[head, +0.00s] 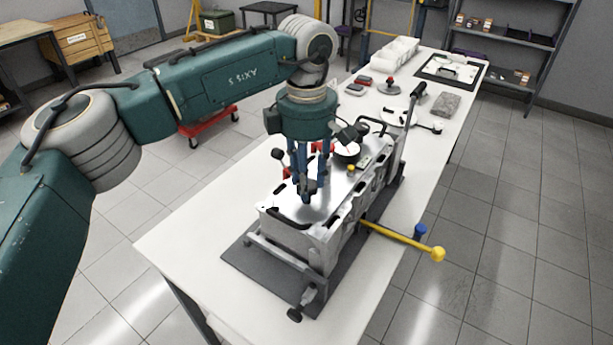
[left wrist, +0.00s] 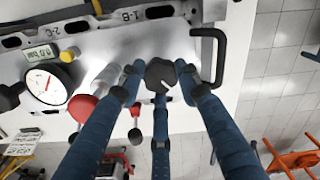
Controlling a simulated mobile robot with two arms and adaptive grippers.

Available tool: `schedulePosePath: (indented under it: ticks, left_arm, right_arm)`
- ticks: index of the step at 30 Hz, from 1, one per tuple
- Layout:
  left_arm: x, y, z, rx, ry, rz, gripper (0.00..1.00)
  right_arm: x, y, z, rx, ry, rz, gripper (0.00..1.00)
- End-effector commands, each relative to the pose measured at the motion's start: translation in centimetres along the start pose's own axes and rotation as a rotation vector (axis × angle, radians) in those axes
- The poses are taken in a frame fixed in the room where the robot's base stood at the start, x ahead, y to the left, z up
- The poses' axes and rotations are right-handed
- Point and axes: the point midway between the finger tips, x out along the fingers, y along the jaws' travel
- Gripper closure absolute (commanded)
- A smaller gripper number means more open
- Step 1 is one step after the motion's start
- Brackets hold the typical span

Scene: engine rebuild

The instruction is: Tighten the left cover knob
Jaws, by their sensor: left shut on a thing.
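My left gripper (head: 307,192) comes down from above onto the front part of the engine's metal cover (head: 325,192). Its blue fingers are shut around a dark lobed knob (left wrist: 160,75). In the left wrist view the fingers (left wrist: 160,85) sit on several sides of this knob, which carries a pale mark. In the head view the fingers largely hide the knob. The engine block (head: 304,241) stands under the cover on a dark mat. My right gripper is in neither view.
A black handle (left wrist: 212,50) stands beside the held knob. A round dial gauge (head: 346,152) and red-topped parts (left wrist: 82,107) are also close. A yellow bar with a ball end (head: 437,254) sticks out to the right. The white table (head: 190,243) is clear at front left.

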Motion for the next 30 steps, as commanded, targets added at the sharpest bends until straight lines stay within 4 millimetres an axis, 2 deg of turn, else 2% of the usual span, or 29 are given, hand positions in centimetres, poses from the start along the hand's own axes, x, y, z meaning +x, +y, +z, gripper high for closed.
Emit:
schedulePosePath:
  ticks: [15, 22, 30]
  left_arm:
    - [0.08, -0.31, -0.09, 0.459, 0.001, -0.006, 0.93]
    - [0.12, -0.36, -0.15, 0.596, 0.001, -0.007, 0.93]
    - [0.16, -0.40, -0.19, 0.674, 0.002, -0.008, 0.93]
  right_arm:
    - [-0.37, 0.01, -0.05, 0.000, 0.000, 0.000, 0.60]
    - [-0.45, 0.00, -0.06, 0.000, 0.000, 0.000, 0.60]
    - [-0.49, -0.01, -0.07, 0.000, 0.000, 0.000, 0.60]
